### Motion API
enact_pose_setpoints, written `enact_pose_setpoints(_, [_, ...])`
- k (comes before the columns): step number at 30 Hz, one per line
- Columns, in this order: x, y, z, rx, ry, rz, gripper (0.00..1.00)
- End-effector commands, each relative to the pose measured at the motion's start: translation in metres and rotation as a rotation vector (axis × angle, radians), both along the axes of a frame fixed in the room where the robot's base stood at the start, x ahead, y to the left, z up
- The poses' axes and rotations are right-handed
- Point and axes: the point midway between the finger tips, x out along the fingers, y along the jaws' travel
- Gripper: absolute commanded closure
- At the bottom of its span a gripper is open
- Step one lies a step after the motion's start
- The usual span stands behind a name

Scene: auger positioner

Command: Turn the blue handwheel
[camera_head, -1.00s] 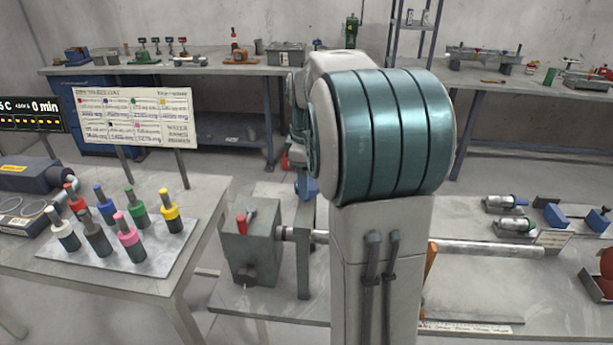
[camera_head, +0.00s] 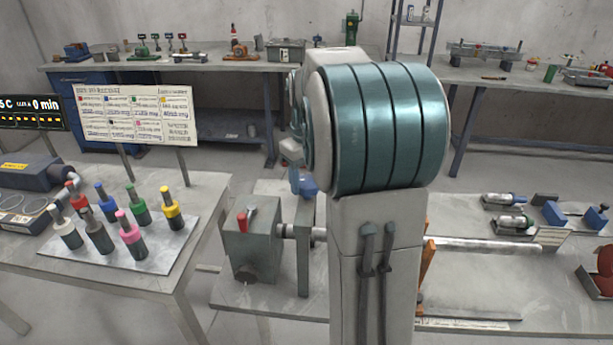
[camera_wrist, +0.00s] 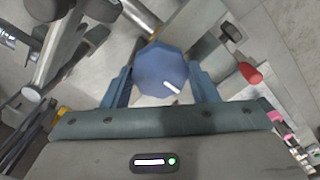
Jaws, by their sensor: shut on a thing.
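The blue handwheel (camera_wrist: 158,72) is a faceted disc with a white mark on its lower right, seen in the wrist view. The two blue fingers of my gripper (camera_wrist: 161,76) stand on either side of it, shut on its rim. In the head view a small blue shape that looks like the handwheel (camera_head: 309,187) shows low behind my arm, above the grey machine. My arm hides most of the grip there.
A grey box with a red knob (camera_head: 243,219) stands left of my arm; the red knob also shows in the wrist view (camera_wrist: 250,74). A metal shaft (camera_head: 490,244) runs right. Several coloured-top bottles stand on a plate (camera_head: 70,257) on the left table.

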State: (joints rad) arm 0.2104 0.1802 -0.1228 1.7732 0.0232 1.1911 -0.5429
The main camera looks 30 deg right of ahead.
Motion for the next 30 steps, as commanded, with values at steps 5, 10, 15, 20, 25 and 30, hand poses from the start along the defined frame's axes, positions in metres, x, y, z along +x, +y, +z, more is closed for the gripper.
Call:
enact_pose_setpoints(5, [0.003, 0.0, 0.003, -0.003, -0.012, -0.012, 0.69])
enact_pose_setpoints(10, [0.003, 0.0, 0.003, -0.002, -0.013, -0.012, 0.69])
enact_pose_setpoints(15, [0.003, 0.0, 0.003, -0.002, -0.013, -0.011, 0.35])
enact_pose_setpoints(20, [0.002, 0.0, 0.002, -0.001, -0.008, -0.012, 0.25])
enact_pose_setpoints(25, [0.001, -0.001, 0.002, -0.001, -0.005, -0.013, 0.25])
enact_pose_setpoints(30, [0.001, -0.001, 0.016, -0.002, -0.007, -0.013, 0.25])
